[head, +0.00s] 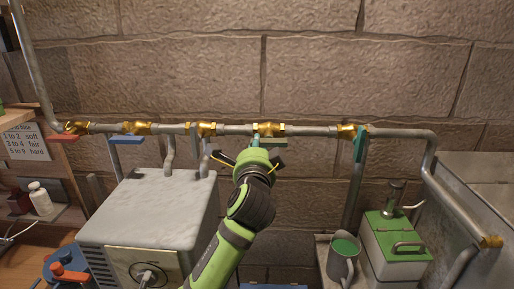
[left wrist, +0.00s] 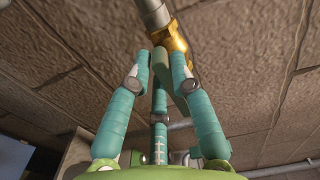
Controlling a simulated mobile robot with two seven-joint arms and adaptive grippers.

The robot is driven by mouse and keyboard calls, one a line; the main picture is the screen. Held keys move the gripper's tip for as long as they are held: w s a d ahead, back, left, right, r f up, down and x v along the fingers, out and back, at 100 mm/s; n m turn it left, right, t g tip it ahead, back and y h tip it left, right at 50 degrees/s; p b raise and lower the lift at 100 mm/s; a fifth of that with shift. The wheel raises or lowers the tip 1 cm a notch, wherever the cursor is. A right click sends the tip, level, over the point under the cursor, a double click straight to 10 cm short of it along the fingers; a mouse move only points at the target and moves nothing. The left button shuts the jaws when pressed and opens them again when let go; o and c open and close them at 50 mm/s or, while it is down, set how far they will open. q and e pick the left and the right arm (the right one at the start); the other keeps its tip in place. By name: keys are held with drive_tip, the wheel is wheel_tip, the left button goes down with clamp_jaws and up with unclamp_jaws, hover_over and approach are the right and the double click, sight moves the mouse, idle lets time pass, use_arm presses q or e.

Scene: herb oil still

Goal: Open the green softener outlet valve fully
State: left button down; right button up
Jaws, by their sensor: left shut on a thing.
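The green valve lever (head: 275,143) shows just below a brass valve body (head: 268,129) on the horizontal pipe and looks roughly in line with the pipe. My left gripper (head: 256,143) is at the left part of this lever, and my green arm hides what lies below it. In the left wrist view, the teal fingers of my left gripper (left wrist: 160,66) are closed around the grey-green lever (left wrist: 177,88), beneath the brass body (left wrist: 175,42). My right gripper is not in view.
Along the pipe to the left are a red lever (head: 62,138) and a blue lever (head: 126,139). A teal lever (head: 360,144) hangs down at the right. A grey box (head: 150,210) stands below left. A mug (head: 343,255) and a green-topped container (head: 396,240) stand below right.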

use_arm(q)
drive_tip(key=c, duration=1.1)
unclamp_jaws()
drive_tip(key=s, duration=1.2)
